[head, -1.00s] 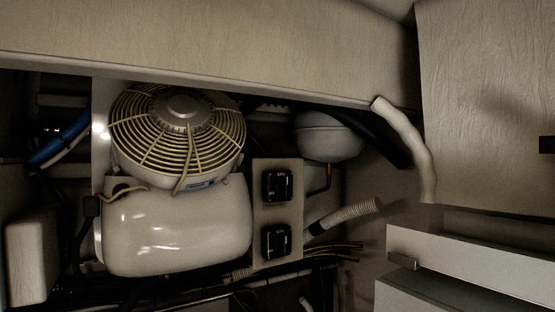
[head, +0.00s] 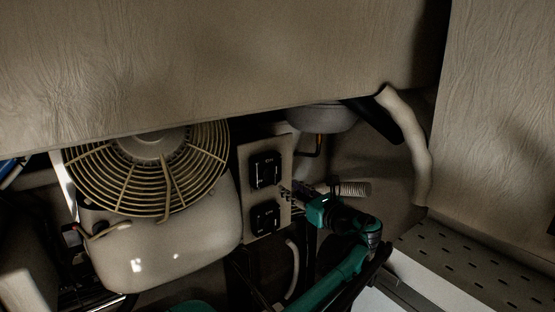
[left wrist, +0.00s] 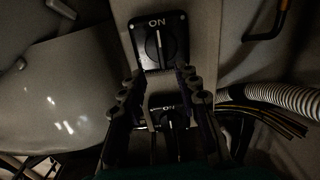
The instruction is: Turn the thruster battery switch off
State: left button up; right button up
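A pale panel (head: 284,160) carries two black rotary switches, one above the other. The upper switch (head: 265,170) also shows in the left wrist view (left wrist: 159,42), with an ON mark and its knob upright. The lower switch (head: 264,218) also reads ON in the left wrist view (left wrist: 167,108), partly hidden by my fingers. I cannot read which one is the thruster battery switch. My left gripper (left wrist: 160,92) is open, its fingers apart in front of the panel around the lower switch's view. In the head view its tips (head: 288,190) are at the panel's right edge. My right gripper is out of view.
A caged fan (head: 150,170) and a cream housing (head: 160,235) stand left of the panel. A large pale overhang (head: 200,70) covers the top. A ribbed hose (head: 354,188) lies to the right, with a perforated ledge (head: 480,265) at lower right.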

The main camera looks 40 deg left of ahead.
aim_at(276, 174)
pick_arm(q)
jog(key=shift+m+y, duration=0.3)
jog(key=x, duration=0.2)
jog(key=p+x, duration=0.1)
jog(key=x, duration=0.2)
jog(key=r+p+x, duration=0.1)
jog(key=x, duration=0.2)
jog(key=shift+w, duration=0.2)
jog(key=shift+d+r, duration=0.1)
jog(key=shift+s, duration=0.1)
grip_shut()
